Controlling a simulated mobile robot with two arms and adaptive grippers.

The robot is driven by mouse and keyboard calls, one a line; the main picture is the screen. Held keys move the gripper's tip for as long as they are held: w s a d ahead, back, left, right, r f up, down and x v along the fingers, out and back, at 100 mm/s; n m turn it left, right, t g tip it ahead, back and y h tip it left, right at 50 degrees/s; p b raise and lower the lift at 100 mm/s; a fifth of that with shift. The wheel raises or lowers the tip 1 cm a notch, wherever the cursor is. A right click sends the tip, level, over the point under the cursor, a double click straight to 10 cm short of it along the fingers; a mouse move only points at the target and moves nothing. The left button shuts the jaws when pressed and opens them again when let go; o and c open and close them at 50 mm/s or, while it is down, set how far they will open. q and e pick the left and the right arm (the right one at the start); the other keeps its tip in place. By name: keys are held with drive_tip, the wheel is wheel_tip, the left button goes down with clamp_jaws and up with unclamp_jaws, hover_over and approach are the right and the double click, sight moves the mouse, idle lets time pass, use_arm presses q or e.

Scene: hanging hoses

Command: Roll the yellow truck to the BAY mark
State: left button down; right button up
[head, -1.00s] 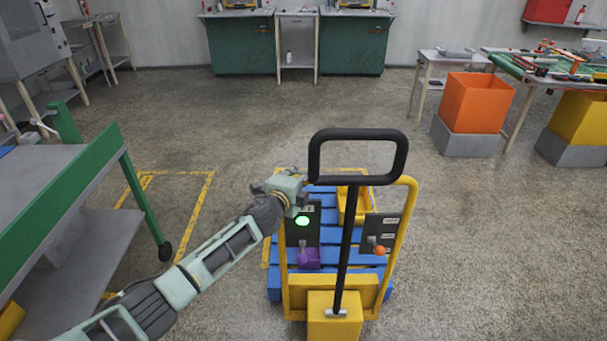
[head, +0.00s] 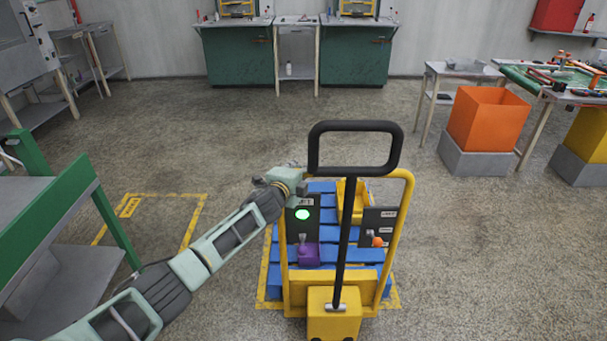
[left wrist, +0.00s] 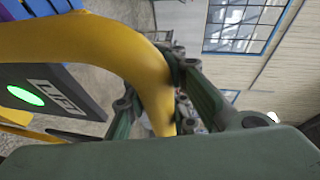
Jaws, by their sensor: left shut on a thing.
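The yellow truck (head: 335,317) stands in front of me, with a black loop handle (head: 357,127) and a yellow frame. A blue slatted pallet (head: 322,190) lies in front of its frame. My left gripper (head: 296,184) is shut on the upper left of the yellow frame; the left wrist view shows the curved bar (left wrist: 110,45) between its fingers. A yellow floor outline (head: 265,288) shows around the pallet's left and near sides. Another yellow outline (head: 198,222), with a small unreadable label, lies to the left. I cannot tell which is the BAY mark.
A lift box with a green light (head: 302,214) and a box with an orange knob (head: 377,241) sit on the frame. A green-framed bench (head: 70,205) stands close at left. An orange bin (head: 487,118) stands at right. Floor beyond the pallet is clear.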

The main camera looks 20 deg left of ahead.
use_arm(q)
drive_tip(key=shift+w+a+r, duration=0.25)
drive_tip(key=shift+a+r, duration=0.05)
drive_tip(key=c, duration=2.1)
unclamp_jaws()
drive_tip(key=o, duration=0.5)
drive_tip(key=shift+s+f, duration=0.1)
drive_tip(key=shift+o, duration=0.3)
drive_tip(key=shift+d, duration=0.1)
drive_tip(key=shift+s, duration=0.1)
drive_tip(key=v, duration=1.1)
drive_tip(key=shift+s, duration=0.4)
